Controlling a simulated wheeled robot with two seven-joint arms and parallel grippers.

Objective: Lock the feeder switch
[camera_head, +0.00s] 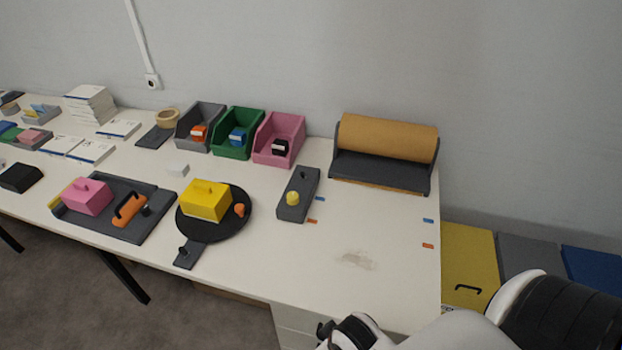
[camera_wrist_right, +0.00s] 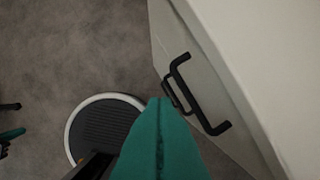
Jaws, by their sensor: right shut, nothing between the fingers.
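No part in view is labelled as the feeder switch. A small dark plate with a black knob (camera_head: 190,252) sits by the front edge, against a black round plate (camera_head: 215,232) bearing a yellow block. My right gripper (camera_wrist_right: 160,102) shows teal fingers pressed together, empty, beside a drawer front with a black handle (camera_wrist_right: 190,95). It is away from both knobs.
A brown paper roll in a dark holder (camera_head: 385,155) stands at the back right. Grey, green and pink bins (camera_head: 278,140) line the back. A grey tray (camera_head: 150,226) holds a pink block and orange handle.

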